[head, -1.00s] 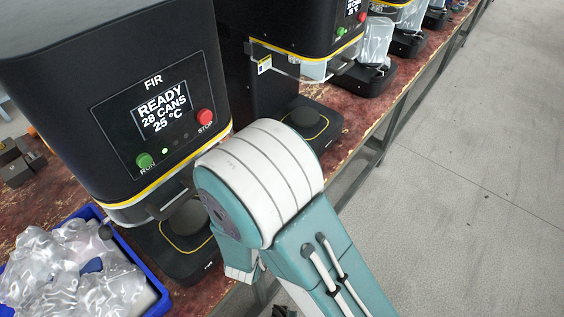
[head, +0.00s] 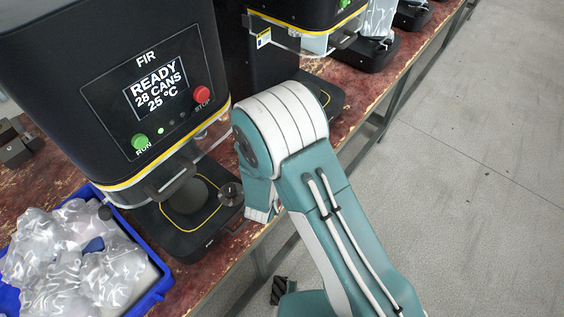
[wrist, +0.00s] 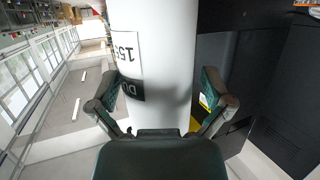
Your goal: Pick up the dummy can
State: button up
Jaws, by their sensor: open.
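The dummy can (wrist: 165,55) is a white cylinder in the wrist view with a black-and-white label (wrist: 127,65), whose letters are partly cut off. My gripper (wrist: 160,103) is open, with one dark finger on each side of the can. The fingers look apart from the can's sides, though I cannot tell the gap exactly. The can's lower end is hidden by the gripper's palm. In the head view my arm covers most of the gripper, and I cannot make out the white can there.
The FIR seamer (head: 150,95) stands at left, its screen reading READY. A blue crate (head: 150,262) of clear bags sits at its front left. A second seamer (head: 300,28) stands behind. The worn red bench (head: 362,88) borders open grey floor (head: 470,150) at right.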

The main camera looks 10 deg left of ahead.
jog(key=shift+w+d, duration=0.2)
jog(key=shift+w, duration=0.05)
jog(key=shift+a, duration=0.15)
jog(key=c, duration=1.1)
jog(key=shift+o, duration=0.2)
